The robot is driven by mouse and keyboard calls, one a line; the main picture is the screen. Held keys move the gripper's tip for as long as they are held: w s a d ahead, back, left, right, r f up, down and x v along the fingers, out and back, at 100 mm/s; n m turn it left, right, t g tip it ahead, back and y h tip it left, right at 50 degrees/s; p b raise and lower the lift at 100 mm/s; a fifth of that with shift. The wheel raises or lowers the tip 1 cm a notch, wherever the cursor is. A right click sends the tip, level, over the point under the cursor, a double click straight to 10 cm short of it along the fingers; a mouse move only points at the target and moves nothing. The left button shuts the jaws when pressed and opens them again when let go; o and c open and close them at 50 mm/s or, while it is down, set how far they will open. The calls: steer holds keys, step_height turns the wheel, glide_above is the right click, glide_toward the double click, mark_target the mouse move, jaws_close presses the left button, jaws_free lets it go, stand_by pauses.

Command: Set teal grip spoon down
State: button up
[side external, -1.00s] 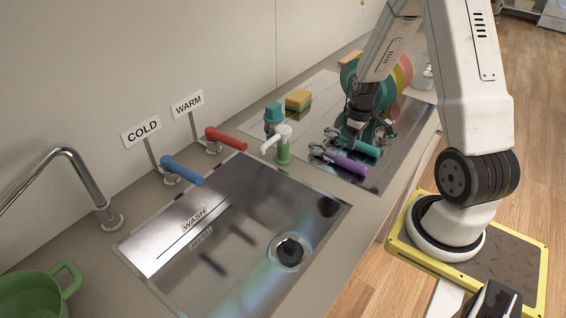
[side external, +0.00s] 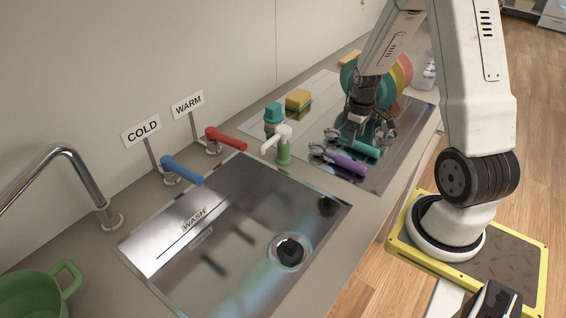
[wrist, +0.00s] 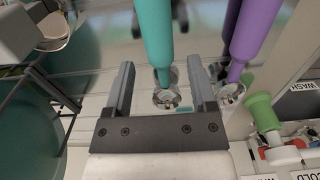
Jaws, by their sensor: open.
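The teal grip spoon (side external: 353,148) lies on the shiny metal drainboard (side external: 385,172), beside a purple-handled utensil (side external: 345,165). My gripper (side external: 356,128) is just above the teal spoon's far side. In the wrist view my gripper (wrist: 160,66) is open, with its two fingers apart on either side of the teal handle (wrist: 154,35). The fingers do not touch the handle there. The purple handle (wrist: 255,30) runs to the right of the fingers. The exact height of the fingers above the spoon is hard to tell.
Colored plates (side external: 402,72) stand in a rack behind my gripper. A green-and-white dispenser-like fixture (side external: 283,148) and a yellow sponge (side external: 298,98) stand to the left. A sink basin (side external: 240,205), a blue tap handle (side external: 181,170) and a red one (side external: 226,138) are nearer the camera.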

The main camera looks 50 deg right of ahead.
step_height(320, 180, up, 10)
stand_by(0.6)
stand_by(0.4)
steer(key=a+f+t, duration=0.2)
steer(key=a, duration=2.3)
steer(key=shift+s+t, duration=0.25)
steer(key=shift+t, duration=0.05)
